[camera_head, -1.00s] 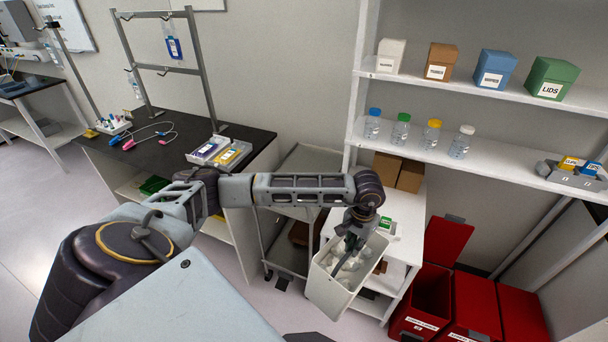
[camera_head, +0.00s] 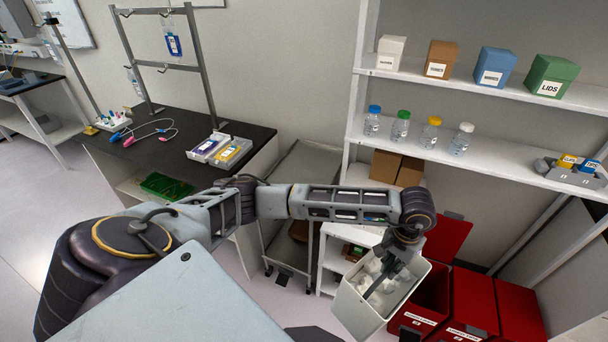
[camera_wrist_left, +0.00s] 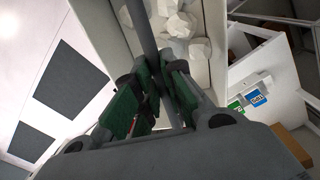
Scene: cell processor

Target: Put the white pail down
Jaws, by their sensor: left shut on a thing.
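The white pail (camera_head: 357,311) hangs from my left gripper (camera_head: 390,272) in the head view, in front of the white shelf unit and the red bins. It is tilted a little and holds several crumpled white pieces. In the left wrist view, the green-padded fingers of the left gripper (camera_wrist_left: 162,95) are shut on the pail's dark handle bar. The inside of the pail (camera_wrist_left: 217,40) with white lumps shows beyond them. The pail's underside is hidden. My right gripper is not in view.
Red bins (camera_head: 474,296) stand at the right, one open beside the pail. A low white table (camera_head: 340,240) with cardboard boxes (camera_head: 397,168) is behind the arm. A grey cart (camera_head: 300,170) stands left of it. Shelves (camera_head: 480,165) hold bottles and boxes above.

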